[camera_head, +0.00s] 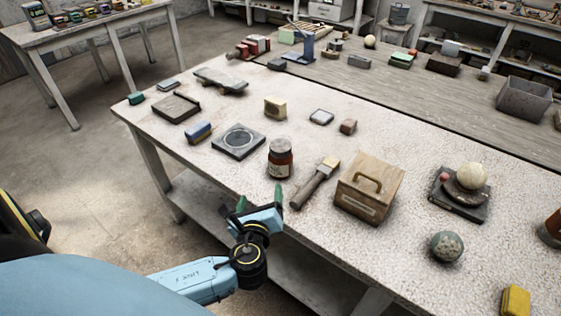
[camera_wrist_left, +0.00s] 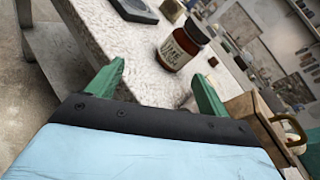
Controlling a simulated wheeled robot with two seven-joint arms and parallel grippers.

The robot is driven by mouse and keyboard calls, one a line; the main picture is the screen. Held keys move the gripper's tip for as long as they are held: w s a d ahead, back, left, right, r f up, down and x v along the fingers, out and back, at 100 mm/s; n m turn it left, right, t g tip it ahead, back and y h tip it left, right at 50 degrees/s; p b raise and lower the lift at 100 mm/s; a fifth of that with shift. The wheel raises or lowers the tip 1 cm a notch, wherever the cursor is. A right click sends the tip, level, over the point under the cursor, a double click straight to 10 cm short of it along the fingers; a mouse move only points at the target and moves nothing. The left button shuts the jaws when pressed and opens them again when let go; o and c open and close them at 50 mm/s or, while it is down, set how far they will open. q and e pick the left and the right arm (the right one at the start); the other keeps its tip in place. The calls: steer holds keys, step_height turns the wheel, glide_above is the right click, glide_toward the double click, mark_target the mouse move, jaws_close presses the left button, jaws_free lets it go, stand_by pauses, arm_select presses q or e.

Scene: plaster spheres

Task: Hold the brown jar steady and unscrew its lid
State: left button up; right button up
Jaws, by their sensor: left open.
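The brown jar (camera_head: 280,160) stands upright on the near edge area of the speckled table, with a light label on its side. My right gripper is not in view.
A wooden box with a handle (camera_head: 368,190) and a brush (camera_head: 316,182) lie right of the jar. A dark square plate with a disc (camera_head: 238,141) is left of it. The speckled table (camera_head: 340,145) has some free room behind the jar.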

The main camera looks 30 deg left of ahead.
mark_target(279, 157)
arm_select(q)
steer(key=w+m+t, duration=0.1)
steer(key=m, duration=0.1)
steer(key=w+r+m+t, duration=0.1)
steer(key=m, duration=0.1)
steer(key=w+r+m+t, duration=0.1)
steer(key=m, duration=0.1)
steer(key=shift+d+h, duration=0.25)
steer(key=shift+h, duration=0.15)
steer(key=x, duration=0.8)
steer(key=shift+d+b, duration=0.1)
steer(key=shift+b, duration=0.2)
steer(key=x, duration=0.5)
steer(key=shift+w+d+r, duration=0.1)
steer(key=shift+w+d, duration=0.1)
steer(key=shift+d, duration=0.1)
steer(key=shift+r, duration=0.1)
steer(key=c, duration=1.5)
